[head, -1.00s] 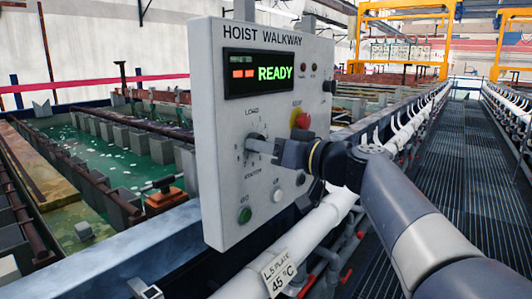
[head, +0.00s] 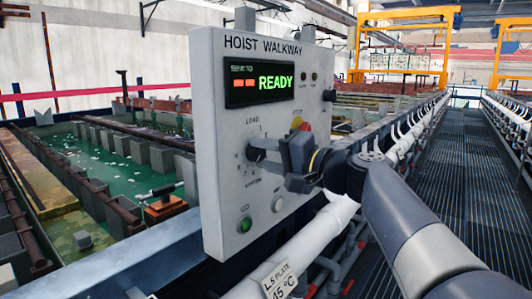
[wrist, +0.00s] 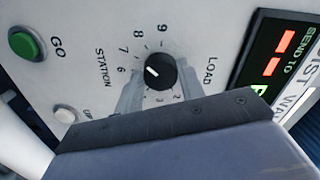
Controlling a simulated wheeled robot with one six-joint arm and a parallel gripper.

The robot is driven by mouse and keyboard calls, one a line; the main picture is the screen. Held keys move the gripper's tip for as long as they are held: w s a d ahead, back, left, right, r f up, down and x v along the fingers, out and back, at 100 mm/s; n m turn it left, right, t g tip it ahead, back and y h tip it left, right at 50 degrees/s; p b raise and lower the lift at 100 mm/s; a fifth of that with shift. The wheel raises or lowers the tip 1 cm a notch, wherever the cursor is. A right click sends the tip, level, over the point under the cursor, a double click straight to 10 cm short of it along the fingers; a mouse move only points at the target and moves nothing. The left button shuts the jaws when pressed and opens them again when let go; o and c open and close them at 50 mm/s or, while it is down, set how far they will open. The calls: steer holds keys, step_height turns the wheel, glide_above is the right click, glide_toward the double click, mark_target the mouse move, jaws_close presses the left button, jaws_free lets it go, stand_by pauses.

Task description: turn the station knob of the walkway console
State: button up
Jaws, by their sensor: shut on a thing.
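The station knob (wrist: 158,72) is a round black dial with a white pointer mark, on the console's pale face in the wrist view. Numbers ring it, with LOAD on one side and STATION on the other. The mark points towards the 6 and 7 side; I cannot tell exactly which number. My gripper (wrist: 160,86) has its pale fingers on either side of the knob, shut on it. The console's display (head: 258,78) reads READY.
A green GO button (head: 245,224) and a white button (head: 278,203) sit below the knob. A red button (head: 298,124) on yellow is just above my gripper. A white pipe (head: 305,237) runs below the console. Grated walkway (head: 455,170) lies free at right.

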steer(key=m+p, duration=0.1)
steer(key=m, duration=0.1)
steer(key=m+p, duration=0.1)
steer(key=m, duration=0.2)
steer(key=shift+r+m, duration=0.2)
steer(key=shift+m, duration=0.1)
steer(key=shift+f+m+p, duration=0.1)
steer(key=shift+m+p, duration=1.1)
steer(key=shift+m, duration=0.8)
steer(key=o, duration=1)
steer(key=v, duration=1)
steer(key=shift+s+d+b, duration=0.25)
steer(key=shift+d+b, duration=0.1)
